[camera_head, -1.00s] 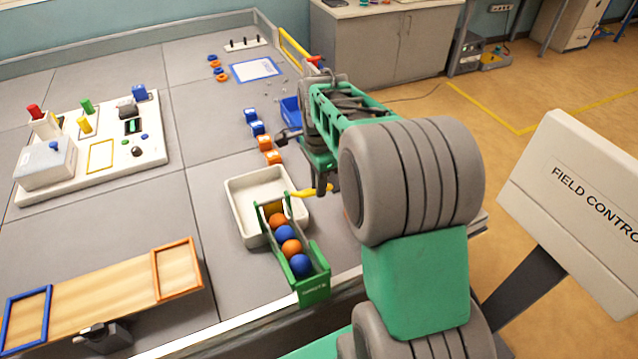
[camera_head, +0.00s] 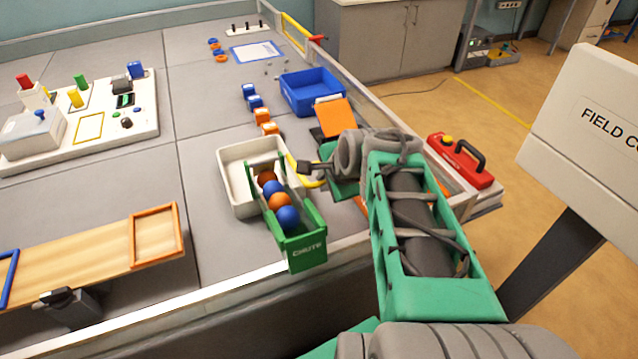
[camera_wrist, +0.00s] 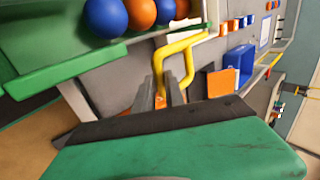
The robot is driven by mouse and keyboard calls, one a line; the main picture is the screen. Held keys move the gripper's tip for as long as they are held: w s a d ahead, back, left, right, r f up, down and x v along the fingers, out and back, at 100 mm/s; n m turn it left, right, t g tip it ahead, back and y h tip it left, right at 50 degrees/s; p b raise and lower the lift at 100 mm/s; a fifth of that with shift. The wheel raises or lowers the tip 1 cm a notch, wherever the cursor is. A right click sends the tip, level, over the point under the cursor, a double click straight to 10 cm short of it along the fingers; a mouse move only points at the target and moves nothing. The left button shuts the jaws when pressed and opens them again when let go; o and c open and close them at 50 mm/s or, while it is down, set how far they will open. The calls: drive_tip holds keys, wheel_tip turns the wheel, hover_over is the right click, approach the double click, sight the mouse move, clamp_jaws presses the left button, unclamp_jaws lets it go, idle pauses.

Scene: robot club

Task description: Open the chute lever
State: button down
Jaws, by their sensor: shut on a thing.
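The green chute (camera_head: 306,252) stands at the table's front edge and holds a row of orange and blue balls (camera_head: 280,201). It also shows at the upper left of the wrist view (camera_wrist: 60,72). The bent yellow lever (camera_head: 312,184) is on the chute's right side, and in the wrist view (camera_wrist: 180,46) it runs down to my fingers. My gripper (camera_head: 307,168) is right of the chute. In the wrist view its two fingers (camera_wrist: 166,88) are close together on the lever. The chute's gate end is hard to make out.
A white tray (camera_head: 228,195) lies at the chute's far end. Orange and blue blocks (camera_head: 264,118), a blue bin (camera_head: 310,92) and an orange panel (camera_head: 335,118) lie beyond. A red case (camera_head: 460,160) is at right, near the control sign (camera_head: 590,125). The grey table's middle is clear.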

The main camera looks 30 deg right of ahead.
wheel_tip(320, 180, down, 11)
drive_tip(key=b, duration=0.4)
idle(0.4)
drive_tip(key=c, duration=1.5)
unclamp_jaws()
drive_tip(key=shift+o, duration=0.5)
drive_tip(key=shift+r, duration=0.15)
drive_tip(key=shift+w+r, duration=0.15)
drive_tip(key=shift+r, duration=0.05)
drive_tip(key=p+v, duration=0.6)
drive_tip(key=v, duration=0.1)
drive_tip(key=shift+s+r+p, duration=0.25)
drive_tip(key=shift+s+p, duration=0.1)
drive_tip(key=shift+p, duration=0.05)
drive_tip(key=shift+a, duration=0.1)
